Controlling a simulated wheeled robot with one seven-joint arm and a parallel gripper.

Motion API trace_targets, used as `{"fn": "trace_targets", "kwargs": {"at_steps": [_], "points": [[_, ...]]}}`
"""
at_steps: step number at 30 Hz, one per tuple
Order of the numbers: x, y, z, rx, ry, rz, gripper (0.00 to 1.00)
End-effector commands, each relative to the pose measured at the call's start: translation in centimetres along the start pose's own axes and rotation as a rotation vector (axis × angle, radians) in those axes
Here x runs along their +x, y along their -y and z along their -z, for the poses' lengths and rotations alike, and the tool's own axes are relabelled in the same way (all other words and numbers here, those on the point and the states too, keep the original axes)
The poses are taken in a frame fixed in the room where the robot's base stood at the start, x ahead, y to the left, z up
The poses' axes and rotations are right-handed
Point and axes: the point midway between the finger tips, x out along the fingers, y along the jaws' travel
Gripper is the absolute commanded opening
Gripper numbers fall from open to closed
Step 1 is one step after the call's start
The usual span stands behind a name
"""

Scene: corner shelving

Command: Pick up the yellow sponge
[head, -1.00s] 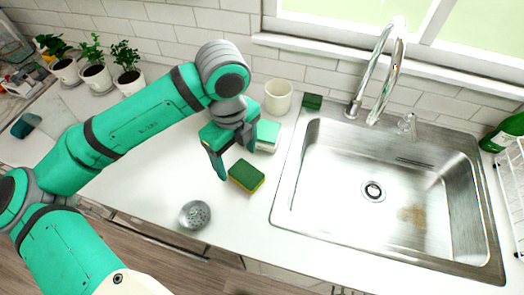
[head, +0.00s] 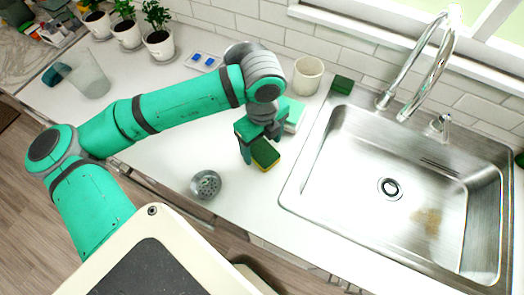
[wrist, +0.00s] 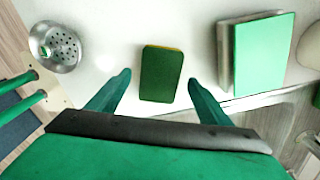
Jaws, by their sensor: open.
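The yellow sponge (head: 266,154) has a dark green top and a yellow edge. It lies on the white counter, left of the sink. In the wrist view the sponge (wrist: 161,74) sits with its green face up, ahead of and between the two fingertips. My gripper (head: 258,152) is open above the counter, with the sponge close by its fingers. In the wrist view my gripper (wrist: 157,82) has its fingers spread wider than the sponge, with a gap on both sides. In the head view the fingers hide part of the sponge.
A metal strainer (head: 205,184) lies to the left of the sponge, near the counter's front edge. A green-and-white block (head: 294,116) and a cream cup (head: 307,76) stand behind. A small green sponge (head: 342,85) is by the sink (head: 290,200). Potted plants (head: 159,42) stand at the back left.

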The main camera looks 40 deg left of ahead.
Motion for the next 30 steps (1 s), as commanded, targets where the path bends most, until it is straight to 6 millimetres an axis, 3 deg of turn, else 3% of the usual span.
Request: {"fn": "trace_targets", "kwargs": {"at_steps": [6, 13, 14, 19, 30], "points": [[2.1, -0.1, -0.1, -0.002, 0.0, 0.0, 0.73], [2.2, -0.1, -0.1, -0.003, 0.001, 0.0, 0.73], [2.2, -0.1, -0.1, -0.003, 0.001, 0.0, 0.7], [2.2, 0.0, -0.1, -0.002, 0.001, 0.001, 0.3], [2.2, 0.0, -0.1, -0.002, 0.001, 0.001, 0.26]]}}
